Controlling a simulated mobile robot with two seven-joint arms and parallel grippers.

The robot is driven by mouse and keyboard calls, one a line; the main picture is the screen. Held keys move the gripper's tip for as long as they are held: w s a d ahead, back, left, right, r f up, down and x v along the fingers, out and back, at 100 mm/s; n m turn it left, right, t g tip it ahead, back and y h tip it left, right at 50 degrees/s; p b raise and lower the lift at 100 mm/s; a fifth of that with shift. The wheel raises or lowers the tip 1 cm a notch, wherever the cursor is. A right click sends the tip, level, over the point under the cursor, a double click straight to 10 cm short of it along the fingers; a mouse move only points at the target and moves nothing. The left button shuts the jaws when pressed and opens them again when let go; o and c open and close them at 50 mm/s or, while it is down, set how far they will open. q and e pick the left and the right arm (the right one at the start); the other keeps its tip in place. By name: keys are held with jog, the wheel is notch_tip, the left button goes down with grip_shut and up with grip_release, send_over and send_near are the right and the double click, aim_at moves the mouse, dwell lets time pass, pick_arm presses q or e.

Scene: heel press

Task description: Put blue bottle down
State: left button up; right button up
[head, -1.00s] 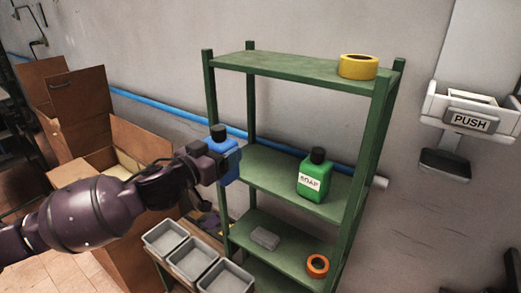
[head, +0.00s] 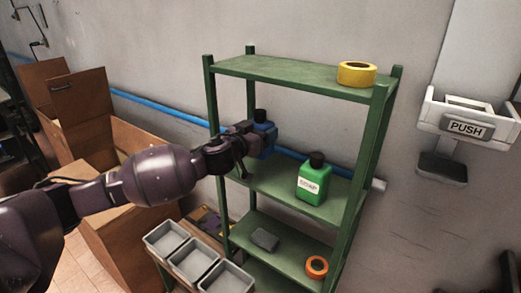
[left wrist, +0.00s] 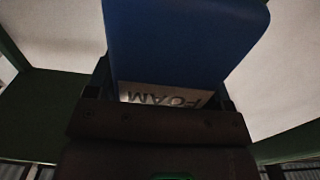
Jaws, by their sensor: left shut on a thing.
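The blue bottle (head: 264,138) with a black cap is at the left part of the green shelf unit's middle shelf (head: 270,188). My left gripper (head: 250,140) is shut on it, reaching in from the left past the front left post. In the left wrist view the blue bottle (left wrist: 185,40) fills the top, with a white label reading FOAM between the fingers of my left gripper (left wrist: 160,100). The bottle looks upright. Its base is hidden by my gripper, so I cannot tell if it touches the shelf. My right gripper is not in view.
A green soap bottle (head: 313,178) stands on the middle shelf to the right. Yellow tape (head: 357,73) lies on the top shelf; a grey block (head: 265,239) and orange tape (head: 317,266) lie below. Grey bins (head: 194,259) stand at front left. A push dispenser (head: 467,125) hangs right.

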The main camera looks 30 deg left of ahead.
pick_arm(q)
notch_tip(320, 180, down, 3)
jog(key=shift+r, duration=0.15)
notch_tip(320, 180, down, 2)
jog(key=shift+f, duration=0.15)
jog(key=shift+w+f, duration=0.2)
jog(key=shift+f, duration=0.55)
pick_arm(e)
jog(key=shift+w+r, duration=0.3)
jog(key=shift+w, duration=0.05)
pick_arm(q)
jog(key=shift+f, duration=0.15)
jog(key=o, duration=0.6)
jog(key=shift+f, duration=0.15)
jog(key=shift+c, duration=0.2)
jog(key=o, duration=0.5)
jog(key=shift+c, duration=0.2)
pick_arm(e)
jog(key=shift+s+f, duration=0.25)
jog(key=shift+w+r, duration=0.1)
